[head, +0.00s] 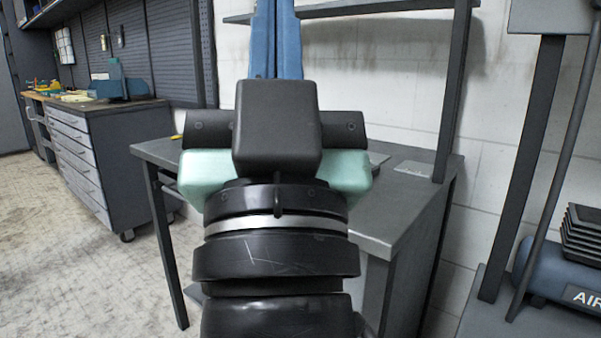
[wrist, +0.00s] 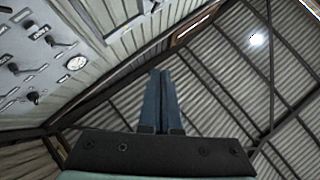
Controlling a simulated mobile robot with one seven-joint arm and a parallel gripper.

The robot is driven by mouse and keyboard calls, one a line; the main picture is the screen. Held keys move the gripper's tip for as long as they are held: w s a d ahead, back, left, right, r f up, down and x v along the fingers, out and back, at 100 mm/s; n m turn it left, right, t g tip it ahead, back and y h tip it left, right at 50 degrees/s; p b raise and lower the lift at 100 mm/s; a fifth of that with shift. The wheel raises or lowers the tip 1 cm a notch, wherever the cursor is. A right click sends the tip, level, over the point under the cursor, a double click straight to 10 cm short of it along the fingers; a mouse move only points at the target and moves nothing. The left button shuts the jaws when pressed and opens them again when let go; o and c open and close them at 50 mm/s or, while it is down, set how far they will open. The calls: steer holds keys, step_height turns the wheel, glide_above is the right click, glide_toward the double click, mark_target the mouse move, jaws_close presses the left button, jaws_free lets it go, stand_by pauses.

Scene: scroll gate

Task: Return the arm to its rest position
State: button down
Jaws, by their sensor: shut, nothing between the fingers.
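My gripper (head: 276,40) points upward in the middle of the head view, in front of the grey table and the white wall. Its two long blue fingers stand side by side, shut with nothing between them. The black wrist block below hides their lower part. The fingers also show in the wrist view (wrist: 160,100), close together, against the ceiling. My arm fills the lower middle of the head view and hides part of the table.
A grey table (head: 405,208) with a shelf frame stands behind my arm. A drawer cabinet (head: 85,165) is at left, with open floor before it. A blue air tank (head: 560,275) is at right.

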step_height(320, 180, up, 39)
steer(key=s+d+h+p, duration=0.1)
steer(key=s+p, duration=0.1)
steer(key=p, duration=3.6)
steer(key=shift+s+d, duration=0.25)
steer(key=shift+s, duration=0.05)
